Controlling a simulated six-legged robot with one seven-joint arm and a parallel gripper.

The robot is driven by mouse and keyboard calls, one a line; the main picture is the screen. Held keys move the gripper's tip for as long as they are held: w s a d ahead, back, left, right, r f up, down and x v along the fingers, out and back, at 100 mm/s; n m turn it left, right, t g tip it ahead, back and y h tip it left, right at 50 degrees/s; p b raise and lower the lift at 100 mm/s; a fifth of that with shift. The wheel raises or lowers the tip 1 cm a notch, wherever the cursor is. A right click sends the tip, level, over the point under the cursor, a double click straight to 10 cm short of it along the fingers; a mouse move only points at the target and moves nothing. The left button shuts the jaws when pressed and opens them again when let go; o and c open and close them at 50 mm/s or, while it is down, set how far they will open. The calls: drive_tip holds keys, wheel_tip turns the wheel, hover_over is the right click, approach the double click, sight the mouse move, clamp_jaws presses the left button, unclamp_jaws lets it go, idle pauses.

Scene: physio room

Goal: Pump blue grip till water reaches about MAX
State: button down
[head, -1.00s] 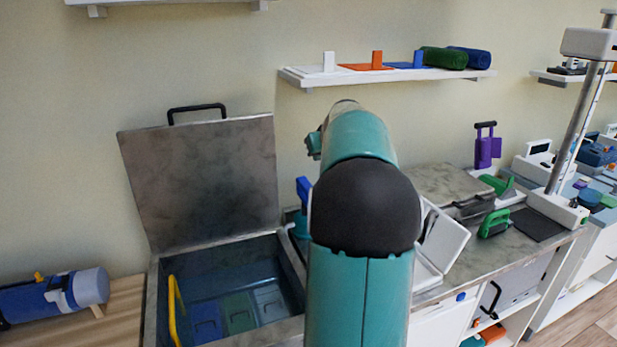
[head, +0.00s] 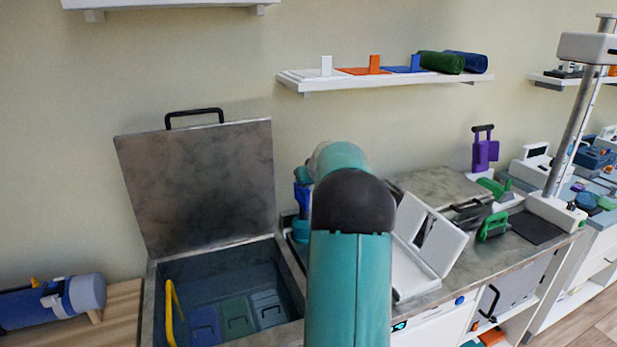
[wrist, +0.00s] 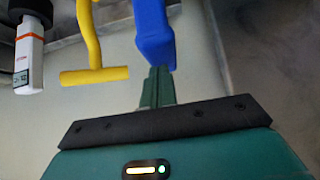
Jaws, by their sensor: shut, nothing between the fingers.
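In the wrist view the blue grip (wrist: 153,35) hangs into the picture from the top edge. My gripper (wrist: 158,78) is shut and empty, its green fingertips at the lower end of the grip in the picture; whether they touch is unclear. The open tank (head: 154,300) has its metal lid raised. I cannot make out a MAX mark or the water level.
A yellow T-shaped handle (wrist: 95,76) and a white device with a display (wrist: 30,58) are left of the grip in the wrist view. Blue and green packs lie in the tank. An open white case (head: 432,240) stands right of my arm.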

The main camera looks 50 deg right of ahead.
sight(307, 197)
drive_tip(key=shift+s+f, duration=0.1)
drive_tip(key=shift+f, duration=2.75)
drive_tip(key=shift+a+r, duration=0.1)
drive_tip(key=shift+r, duration=0.2)
wheel_tip(307, 197, up, 4)
drive_tip(key=v, duration=1)
